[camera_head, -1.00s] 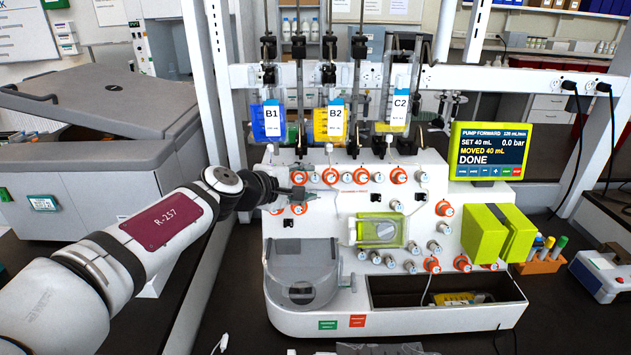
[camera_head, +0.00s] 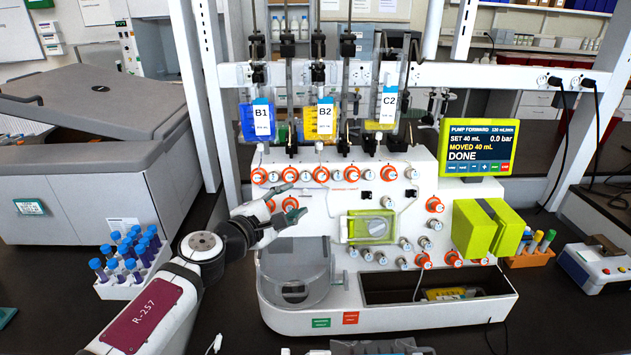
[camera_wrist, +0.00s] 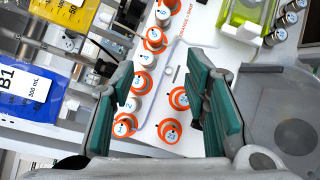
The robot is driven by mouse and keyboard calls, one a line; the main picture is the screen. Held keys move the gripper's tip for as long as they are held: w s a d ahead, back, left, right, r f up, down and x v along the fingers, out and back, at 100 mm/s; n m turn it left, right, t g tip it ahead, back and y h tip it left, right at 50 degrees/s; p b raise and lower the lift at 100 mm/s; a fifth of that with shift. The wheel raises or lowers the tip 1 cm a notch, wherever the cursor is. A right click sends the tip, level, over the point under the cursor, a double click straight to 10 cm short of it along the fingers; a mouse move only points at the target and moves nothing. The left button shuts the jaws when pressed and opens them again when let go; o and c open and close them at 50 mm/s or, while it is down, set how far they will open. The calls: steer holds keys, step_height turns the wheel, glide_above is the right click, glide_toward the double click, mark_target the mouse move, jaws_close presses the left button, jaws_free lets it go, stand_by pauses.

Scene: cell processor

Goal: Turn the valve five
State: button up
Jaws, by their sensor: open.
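The white cell processor panel carries a top row of orange and white valve knobs (camera_head: 321,174), with further knobs below. No knob is visibly clamped.
Bags B1 (camera_head: 255,121), B2 (camera_head: 319,121) and C2 (camera_head: 387,106) hang above the panel. A screen (camera_head: 478,147) reads DONE. A clear round housing (camera_head: 296,272) sits below my gripper.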

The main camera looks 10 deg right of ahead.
steer(key=s+f+n+t, duration=0.1)
steer(key=n+t, duration=0.1)
steer(key=n, duration=0.1)
steer(key=b, duration=0.7)
glide_toward(321, 178)
steer(key=x, duration=0.7)
steer(key=shift+w+f, duration=0.1)
steer(key=shift+w, duration=0.1)
steer(key=shift+w+d, duration=0.4)
steer(key=shift+c, duration=0.2)
jaws_close()
